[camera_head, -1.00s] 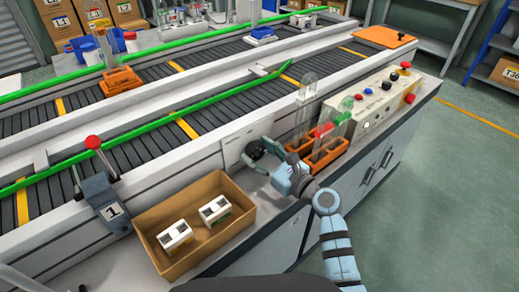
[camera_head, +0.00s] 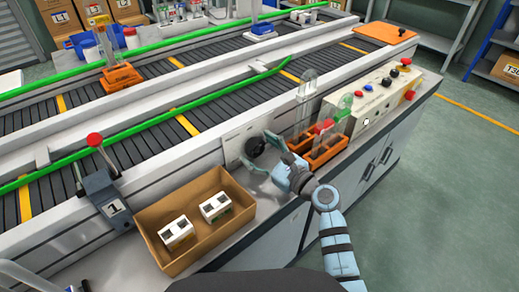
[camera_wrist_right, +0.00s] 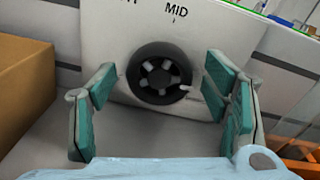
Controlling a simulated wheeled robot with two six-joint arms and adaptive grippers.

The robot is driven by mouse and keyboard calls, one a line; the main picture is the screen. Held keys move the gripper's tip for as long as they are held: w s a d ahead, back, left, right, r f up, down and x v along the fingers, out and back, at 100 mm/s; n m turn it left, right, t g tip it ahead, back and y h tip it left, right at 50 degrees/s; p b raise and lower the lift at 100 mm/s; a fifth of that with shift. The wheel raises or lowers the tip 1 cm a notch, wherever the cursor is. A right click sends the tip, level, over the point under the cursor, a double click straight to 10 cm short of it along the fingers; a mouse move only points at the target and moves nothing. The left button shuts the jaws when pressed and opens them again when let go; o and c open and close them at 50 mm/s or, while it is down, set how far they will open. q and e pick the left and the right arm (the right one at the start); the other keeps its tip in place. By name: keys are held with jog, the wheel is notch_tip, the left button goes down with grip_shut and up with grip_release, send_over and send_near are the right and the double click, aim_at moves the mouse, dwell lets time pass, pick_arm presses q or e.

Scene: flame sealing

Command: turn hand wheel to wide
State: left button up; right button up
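The black hand wheel (camera_head: 255,147) is on a light panel on the side of the conveyor frame. In the right wrist view the hand wheel (camera_wrist_right: 163,74) faces me, with a small light handle at its right side. The label MID shows above it, with part of another label to its left. My right gripper (camera_head: 264,152) is open in front of the wheel. In the wrist view its teal fingers (camera_wrist_right: 163,105) stand apart on either side of the wheel, with nothing between them. My left gripper is not clearly in view; only a bit of arm shows at the lower left.
A cardboard box (camera_head: 150,218) with two white parts stands left of the wheel. Orange holders (camera_head: 326,150) with clear tubes stand to its right, near a control box (camera_head: 372,103) with buttons. A red-knobbed lever (camera_head: 95,140) is at left.

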jog(key=v, duration=1.2)
pick_arm(q)
jog(key=shift+d, duration=0.35)
jog(key=shift+f, duration=0.15)
